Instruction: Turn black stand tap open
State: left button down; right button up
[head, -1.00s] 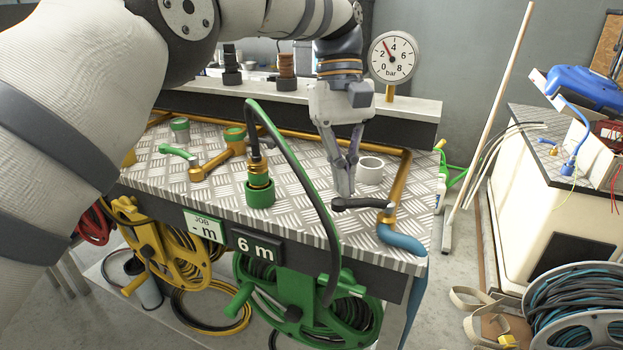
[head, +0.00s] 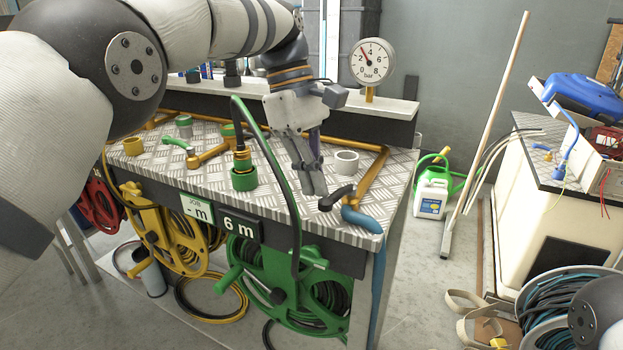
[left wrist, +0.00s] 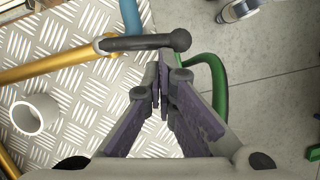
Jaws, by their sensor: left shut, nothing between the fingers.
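The black stand tap's dark lever (head: 336,197) sits at the front right end of the gold pipe (head: 368,178), where a blue hose (head: 362,218) leaves. In the left wrist view the lever (left wrist: 145,43) runs nearly in line with the gold pipe (left wrist: 50,63), its rounded end to the right. My left gripper (head: 314,190) is shut and empty, pointing down just left of the lever. In the left wrist view its fingertips (left wrist: 163,72) are just below the lever's outer part; whether they touch it I cannot tell. My right gripper is not in view.
A white ring (head: 346,162) stands behind the lever. A pressure gauge (head: 372,62) stands at the back. Green and yellow reels hang below the bench front. A green-and-white can (head: 432,190) stands on the floor right.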

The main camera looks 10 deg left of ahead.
pick_arm(q)
jog(key=shift+s+d+f, duration=0.15)
jog(key=shift+s, duration=0.2)
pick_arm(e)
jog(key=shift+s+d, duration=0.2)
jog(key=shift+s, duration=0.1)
